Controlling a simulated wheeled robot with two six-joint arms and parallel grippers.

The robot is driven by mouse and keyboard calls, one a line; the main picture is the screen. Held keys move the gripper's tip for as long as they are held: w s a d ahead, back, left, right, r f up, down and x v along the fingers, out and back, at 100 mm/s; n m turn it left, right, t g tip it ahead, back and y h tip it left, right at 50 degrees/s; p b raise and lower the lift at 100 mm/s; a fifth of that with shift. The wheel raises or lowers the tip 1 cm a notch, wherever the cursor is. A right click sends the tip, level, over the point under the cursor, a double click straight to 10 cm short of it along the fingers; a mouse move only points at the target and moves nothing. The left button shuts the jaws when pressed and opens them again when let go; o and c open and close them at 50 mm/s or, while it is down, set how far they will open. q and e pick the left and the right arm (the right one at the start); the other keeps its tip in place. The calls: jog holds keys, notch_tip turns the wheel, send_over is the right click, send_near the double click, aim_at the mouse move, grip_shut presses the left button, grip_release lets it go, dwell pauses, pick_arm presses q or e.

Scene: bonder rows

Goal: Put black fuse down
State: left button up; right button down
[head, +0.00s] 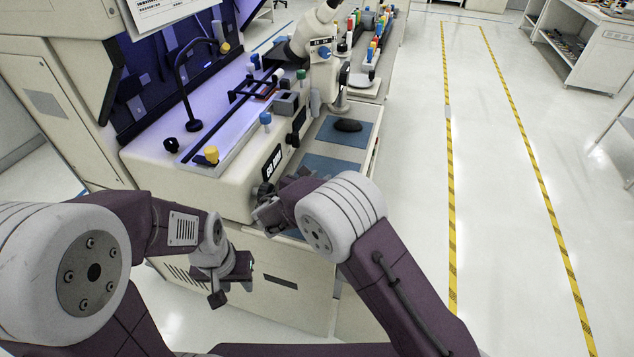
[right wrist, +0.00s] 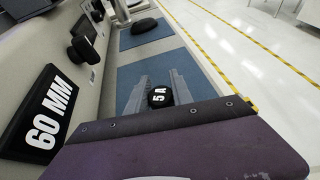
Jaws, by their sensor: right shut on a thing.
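The black fuse (right wrist: 160,97), a small dark round piece marked "5 A", shows in the right wrist view. My right gripper (right wrist: 156,85) is shut on it, with one grey finger on either side. Behind them is the nearer blue mat (right wrist: 198,82); I cannot tell whether the fuse touches it. In the head view my right forearm hides most of this mat and the fuse cannot be made out. My left gripper (head: 228,278) hangs low in front of the machine's cabinet, and its jaw opening is not clear.
A black rounded object (head: 347,125) lies on the farther blue mat (head: 358,135). A black "60 MM" label (right wrist: 45,115) and a dark knob (right wrist: 86,46) stick out from the machine front beside the mats. White floor with yellow-black lines (head: 449,150) is clear at right.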

jog(key=s+d+r, duration=0.7)
jog(key=s+r, duration=0.2)
jog(key=r, duration=0.1)
jog(key=shift+d+r, duration=0.25)
jog(key=shift+r, duration=0.1)
jog(key=s+d+f+m+g+h+p, duration=0.1)
jog(key=s+d+f+m+h+p, duration=0.1)
jog(key=s+d+f, duration=0.3)
jog(key=s+d+f+m+g+h+p, duration=0.2)
jog(key=s+d+f, duration=0.3)
jog(key=f, duration=0.4)
jog(key=shift+d+f+m+g+h+p, duration=0.3)
jog(key=shift+m+h+p, duration=0.25)
jog(key=shift+p, duration=0.35)
